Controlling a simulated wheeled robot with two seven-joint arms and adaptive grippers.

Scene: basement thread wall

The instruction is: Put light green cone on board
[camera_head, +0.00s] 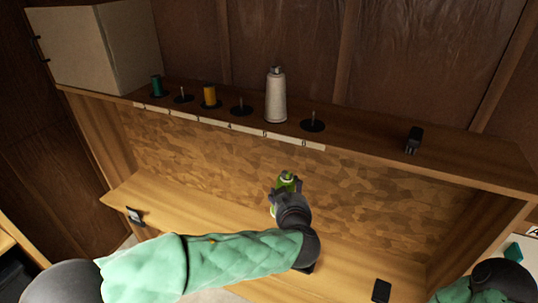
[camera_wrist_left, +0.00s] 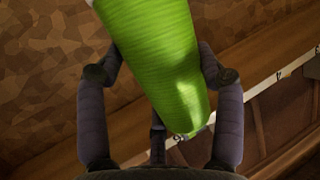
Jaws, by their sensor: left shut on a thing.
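The light green cone (camera_head: 286,179) is in my left gripper (camera_head: 284,190), in front of the patterned back panel and below the upper shelf. In the left wrist view the cone (camera_wrist_left: 160,55) sits between the two fingers of the gripper (camera_wrist_left: 158,75), which touch its sides. The upper board (camera_head: 360,130) carries a row of pegs on black discs. Empty pegs stand at the left (camera_head: 183,97), the middle (camera_head: 241,109) and right of the white cone (camera_head: 312,124). My right arm's dark end (camera_head: 500,282) shows at the lower right; its fingers cannot be made out.
The board also holds a dark green spool (camera_head: 157,86), a yellow spool (camera_head: 209,96), a tall white cone (camera_head: 276,97) and a black clip-like object (camera_head: 414,140). A pale box (camera_head: 75,50) stands at the left end. The lower shelf (camera_head: 165,215) is mostly clear.

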